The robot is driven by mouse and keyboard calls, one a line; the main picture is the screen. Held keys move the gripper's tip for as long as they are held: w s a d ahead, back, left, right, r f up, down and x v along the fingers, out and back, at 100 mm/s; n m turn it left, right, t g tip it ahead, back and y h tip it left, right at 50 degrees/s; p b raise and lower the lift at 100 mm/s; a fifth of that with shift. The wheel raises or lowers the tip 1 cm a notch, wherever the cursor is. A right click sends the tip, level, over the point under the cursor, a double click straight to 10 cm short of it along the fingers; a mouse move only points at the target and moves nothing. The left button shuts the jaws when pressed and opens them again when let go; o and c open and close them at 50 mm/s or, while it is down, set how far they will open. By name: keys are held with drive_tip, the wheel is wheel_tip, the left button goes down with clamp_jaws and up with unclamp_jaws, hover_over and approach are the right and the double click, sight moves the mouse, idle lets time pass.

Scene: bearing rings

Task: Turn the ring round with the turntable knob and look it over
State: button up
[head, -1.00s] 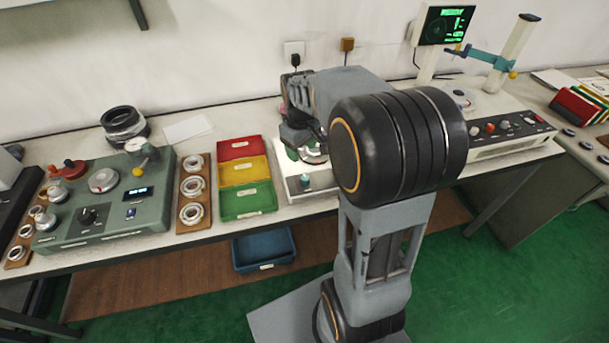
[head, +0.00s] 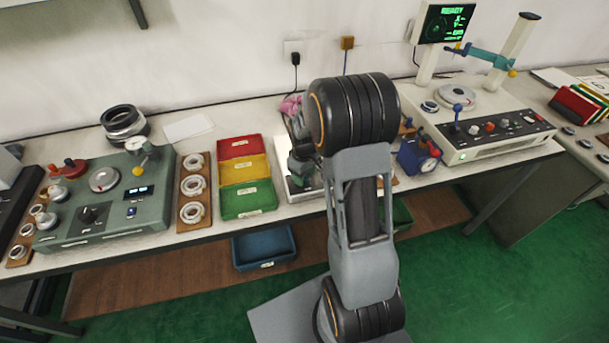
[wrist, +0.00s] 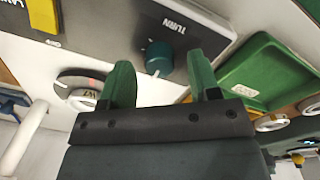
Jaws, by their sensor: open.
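The teal turntable knob (wrist: 158,58) stands on a dark plate marked TURN in the wrist view. My gripper (wrist: 160,62) is open, with one green finger on each side of the knob. Gaps show between the fingers and the knob, and how deep the fingers reach is hard to tell. A pale ring-like part (wrist: 82,100) shows at a dark disc left of the left finger, partly cut off by my gripper. In the head view the white turntable box (head: 308,192) is mostly hidden behind my arm, and the knob and ring cannot be made out.
Red (head: 240,147), yellow (head: 245,170) and green (head: 249,201) trays stand just left of the turntable box. A blue device (head: 418,157) and a gauging machine (head: 490,125) stand to its right. A green gauge console (head: 105,205) is farther left.

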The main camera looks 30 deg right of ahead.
drive_tip(key=shift+f, duration=0.45)
drive_tip(key=shift+c, duration=0.3)
drive_tip(key=c, duration=0.9)
drive_tip(key=shift+o, duration=0.2)
